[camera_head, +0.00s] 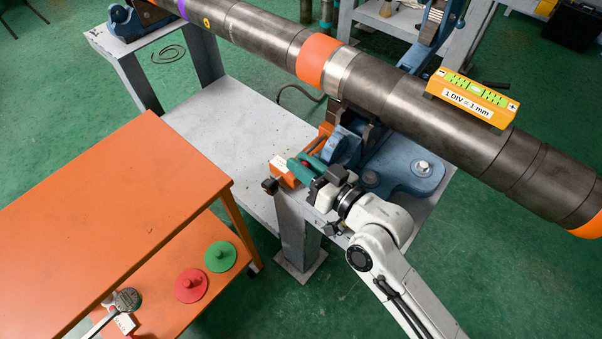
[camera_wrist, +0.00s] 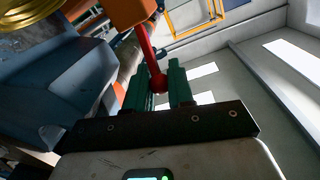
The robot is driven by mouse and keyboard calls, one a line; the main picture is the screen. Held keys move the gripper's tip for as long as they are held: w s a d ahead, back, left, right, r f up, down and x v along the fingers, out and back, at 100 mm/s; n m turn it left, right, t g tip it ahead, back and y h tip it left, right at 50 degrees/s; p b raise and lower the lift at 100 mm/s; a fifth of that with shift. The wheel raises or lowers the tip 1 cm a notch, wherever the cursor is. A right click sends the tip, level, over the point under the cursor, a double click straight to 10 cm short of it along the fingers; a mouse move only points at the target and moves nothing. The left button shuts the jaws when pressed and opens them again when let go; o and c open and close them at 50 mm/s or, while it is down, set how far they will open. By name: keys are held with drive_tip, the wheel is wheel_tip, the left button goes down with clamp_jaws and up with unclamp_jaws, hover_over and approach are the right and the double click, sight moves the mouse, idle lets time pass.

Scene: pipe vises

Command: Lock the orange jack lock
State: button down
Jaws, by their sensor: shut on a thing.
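The orange jack lock (camera_head: 285,178) sits at the edge of the grey stand, beside the blue vise base under the pipe. In the wrist view its orange body (camera_wrist: 118,12) is at the top, and a red lever (camera_wrist: 147,48) reaches from it to a red ball end (camera_wrist: 157,82). My gripper (camera_head: 303,168) is at the lock in the head view, its green fingers covering part of it. In the wrist view my gripper (camera_wrist: 159,80) has a finger on each side of the lever's ball end and is shut on it.
A large dark pipe (camera_head: 400,95) with orange bands lies above the lock, with a yellow level (camera_head: 473,97) on it. The blue vise (camera_head: 405,172) is close to the right of my gripper. An orange table (camera_head: 110,215) stands at left, with red (camera_head: 190,285) and green (camera_head: 220,257) discs on its lower shelf.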

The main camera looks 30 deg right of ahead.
drive_tip(key=shift+s+d+f+t+b, duration=0.15)
drive_tip(key=shift+t+b, duration=0.45)
drive_tip(key=shift+b, duration=0.95)
drive_tip(key=c, duration=1)
unclamp_jaws()
drive_tip(key=shift+s, duration=0.1)
drive_tip(key=b+v, duration=0.1)
drive_tip(key=v, duration=0.9)
drive_tip(key=shift+s+d+f, duration=0.1)
drive_tip(key=shift+s+f, duration=0.05)
drive_tip(key=shift+s, duration=0.2)
